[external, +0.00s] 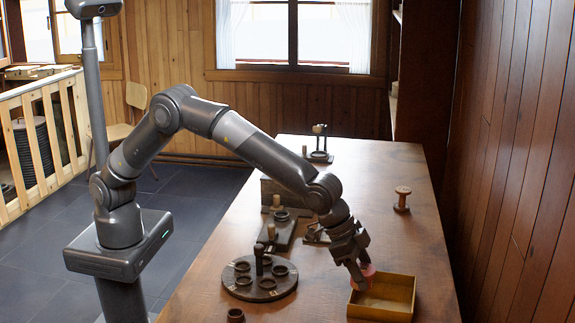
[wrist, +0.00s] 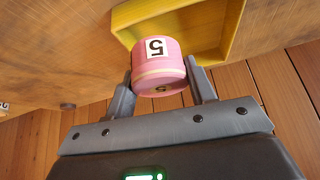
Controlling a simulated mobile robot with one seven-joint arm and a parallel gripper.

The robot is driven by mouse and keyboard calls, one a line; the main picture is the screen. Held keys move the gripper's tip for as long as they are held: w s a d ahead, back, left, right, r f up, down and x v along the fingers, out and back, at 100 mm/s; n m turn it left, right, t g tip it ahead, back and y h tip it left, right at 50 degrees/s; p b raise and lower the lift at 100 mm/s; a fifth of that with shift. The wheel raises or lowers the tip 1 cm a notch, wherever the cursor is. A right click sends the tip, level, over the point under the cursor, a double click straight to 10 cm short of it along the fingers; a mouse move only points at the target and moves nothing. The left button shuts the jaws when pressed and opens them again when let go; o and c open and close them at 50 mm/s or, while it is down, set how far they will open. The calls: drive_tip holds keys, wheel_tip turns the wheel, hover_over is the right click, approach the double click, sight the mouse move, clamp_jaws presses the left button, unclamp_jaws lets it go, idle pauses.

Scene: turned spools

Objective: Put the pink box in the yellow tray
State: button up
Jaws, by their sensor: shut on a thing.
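The pink box (wrist: 160,62) is a round pink container with a white label reading 5, seen upside down in the wrist view. My gripper (wrist: 162,88) is shut on it, with one finger on each side. In the external view my gripper (external: 358,272) holds the pink box (external: 368,272) at the left part of the yellow tray (external: 398,282). The tray also shows in the wrist view (wrist: 228,38), beside and behind the box. I cannot tell whether the box is above the tray or inside it.
A round dark stand (external: 260,290) with several rings is left of the tray. A small dark ring (external: 235,315) lies near the front. A wooden spool (external: 402,198) stands farther back on the right. Dark fixtures (external: 280,230) stand on the left. The table between spool and tray is clear.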

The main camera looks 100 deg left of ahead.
drive_tip(key=shift+w+a+f, duration=1.05)
drive_tip(key=shift+w+a, duration=0.15)
drive_tip(key=shift+w, duration=0.05)
drive_tip(key=shift+f, duration=2)
drive_tip(key=o, duration=1)
drive_tip(key=shift+f, duration=0.15)
drive_tip(key=shift+c, duration=0.2)
